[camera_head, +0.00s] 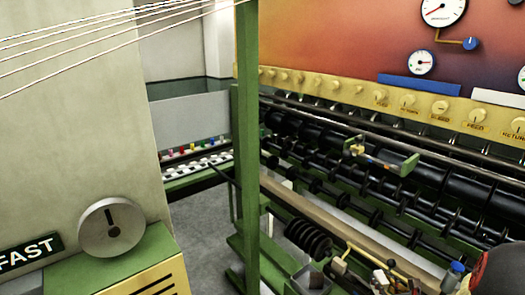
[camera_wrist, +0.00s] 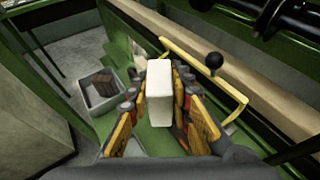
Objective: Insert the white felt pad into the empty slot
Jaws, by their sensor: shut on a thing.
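The white felt pad (camera_wrist: 159,92) is a pale upright block in the middle of the wrist view. My gripper (camera_wrist: 162,100) is shut on it, with an orange-and-black finger against each side. The pad's lower end shows between the fingers. Below and beyond the pad is a green surface (camera_wrist: 155,138). I cannot make out the empty slot in either view; the pad and fingers cover part of the green surface. In the head view I cannot clearly pick out the pad or my gripper among the small parts at the bottom.
A grey bin (camera_wrist: 104,108) holding a brown block (camera_wrist: 103,83) stands left of my gripper. A yellow bar (camera_wrist: 228,83) and a black-knobbed lever (camera_wrist: 213,61) are close on the right. A green post (camera_head: 246,150) stands before the machine's black rollers (camera_head: 400,170).

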